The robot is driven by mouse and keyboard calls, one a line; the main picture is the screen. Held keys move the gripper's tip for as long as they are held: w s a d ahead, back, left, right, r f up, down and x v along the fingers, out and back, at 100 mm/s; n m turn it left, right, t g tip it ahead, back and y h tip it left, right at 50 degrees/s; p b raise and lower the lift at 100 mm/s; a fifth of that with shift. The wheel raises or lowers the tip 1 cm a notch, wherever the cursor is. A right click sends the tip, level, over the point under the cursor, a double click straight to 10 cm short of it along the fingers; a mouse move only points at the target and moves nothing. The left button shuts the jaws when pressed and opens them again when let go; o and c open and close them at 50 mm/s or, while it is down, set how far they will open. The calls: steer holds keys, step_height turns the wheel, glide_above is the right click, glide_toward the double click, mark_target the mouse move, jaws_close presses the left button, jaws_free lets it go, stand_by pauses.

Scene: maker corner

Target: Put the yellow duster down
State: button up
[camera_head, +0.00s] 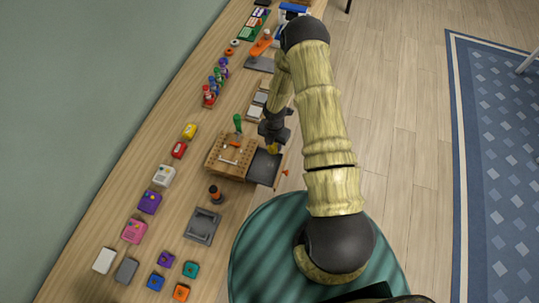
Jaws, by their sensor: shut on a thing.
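The yellow duster (271,149) shows as a small yellow patch at the lower end of my gripper (271,143). My gripper is shut on it, just above or at a dark grey tray (263,168) on the bench. I cannot tell whether the duster touches the tray. The fingers and most of the duster are small and partly hidden by the gripper body.
A wooden pegboard block (216,160) with a green-handled tool (238,123) stands directly left of the tray. Another dark tray (203,226) lies nearer. Coloured boxes, including a purple one (150,202), line the wall side. The bench (120,225) has bare patches between them.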

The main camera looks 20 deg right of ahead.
mark_target(271, 149)
steer(key=m, duration=0.2)
steer(key=r+m+b, duration=0.1)
steer(key=m, duration=0.1)
steer(key=m+b, duration=0.1)
steer(key=m, duration=0.1)
steer(key=shift+w+d+r, duration=0.1)
steer(key=shift+r, duration=0.25)
step_height(271, 149, up, 2)
steer(key=m+b, duration=0.1)
steer(key=m, duration=0.5)
steer(key=shift+m+b, duration=0.35)
steer(key=shift+m, duration=0.05)
steer(key=m, duration=0.2)
steer(key=r+m+b, duration=0.1)
steer(key=m, duration=0.1)
steer(key=shift+a+r+m, duration=0.2)
steer(key=shift+m, duration=0.2)
steer(key=m, duration=0.1)
steer(key=r+m+b, duration=0.1)
steer(key=m, duration=0.2)
steer(key=shift+s+a+r+m, duration=0.2)
steer(key=shift+s+m, duration=0.1)
steer(key=m, duration=0.1)
steer(key=r+m+b, duration=0.1)
steer(key=m, duration=0.3)
steer(key=shift+s+a+r, duration=0.35)
steer(key=shift+d, duration=0.2)
